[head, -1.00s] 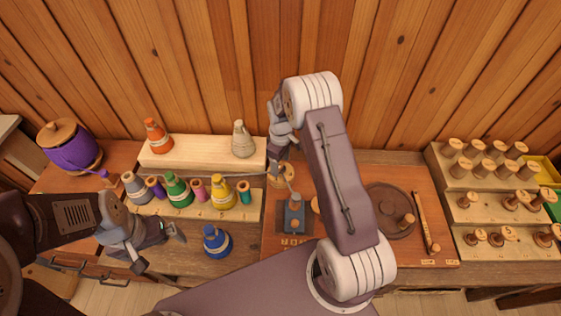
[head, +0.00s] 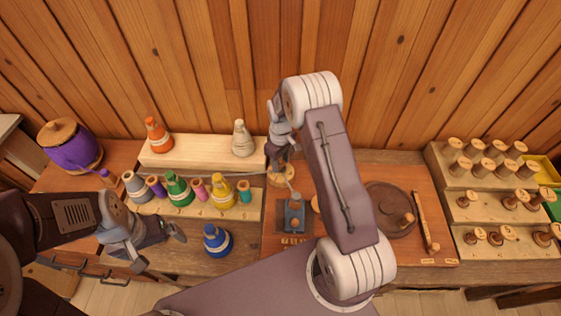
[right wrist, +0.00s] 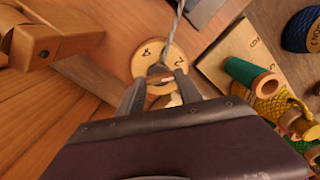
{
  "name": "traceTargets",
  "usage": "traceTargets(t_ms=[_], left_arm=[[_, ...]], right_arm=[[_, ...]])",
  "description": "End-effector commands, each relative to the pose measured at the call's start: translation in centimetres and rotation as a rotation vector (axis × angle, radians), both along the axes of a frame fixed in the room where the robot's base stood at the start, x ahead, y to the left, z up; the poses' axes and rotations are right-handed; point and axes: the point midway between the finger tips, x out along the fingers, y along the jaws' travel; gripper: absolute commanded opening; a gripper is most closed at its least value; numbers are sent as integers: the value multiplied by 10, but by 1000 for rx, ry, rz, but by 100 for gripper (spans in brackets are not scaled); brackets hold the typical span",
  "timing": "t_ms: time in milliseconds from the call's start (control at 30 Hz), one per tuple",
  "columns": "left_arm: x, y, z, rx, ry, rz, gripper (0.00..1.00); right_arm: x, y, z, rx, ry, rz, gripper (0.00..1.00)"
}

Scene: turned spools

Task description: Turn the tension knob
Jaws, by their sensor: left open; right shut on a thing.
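The tension knob stands on a round pale wooden dial (head: 281,180) at the back of the brown board, by the end of the long pale stand. In the right wrist view the dial (right wrist: 147,57) shows the marks 4 and 2. My right gripper (head: 279,161) points down over the dial. In the right wrist view its two fingers (right wrist: 160,84) are shut on the wooden knob (right wrist: 160,86), which they partly hide. A grey cord runs past the dial's edge. My left gripper (head: 160,249) is open and empty at the front left, beside the blue spool (head: 216,241).
A grey metal block (head: 294,214) stands just in front of the dial. A round dark wooden disc (head: 390,210) lies to its right. Coloured thread spools stand on stepped racks (head: 200,208) at left. Wooden spools fill stands (head: 468,238) at right. A plank wall rises close behind.

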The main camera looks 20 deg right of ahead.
Motion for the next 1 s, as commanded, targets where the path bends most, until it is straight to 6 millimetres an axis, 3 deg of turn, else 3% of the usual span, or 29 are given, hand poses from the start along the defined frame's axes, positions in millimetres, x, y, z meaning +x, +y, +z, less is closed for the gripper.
traceTargets(t_ms=[600, 1000], left_arm=[[0, 0, 4, 0, 0, 0, 100], [0, 0, 5, 0, 0, 0, 100]], right_arm=[[0, -1, 0, 0, 1, -511, 1], [1, -1, 0, 0, 1, -666, 1]])
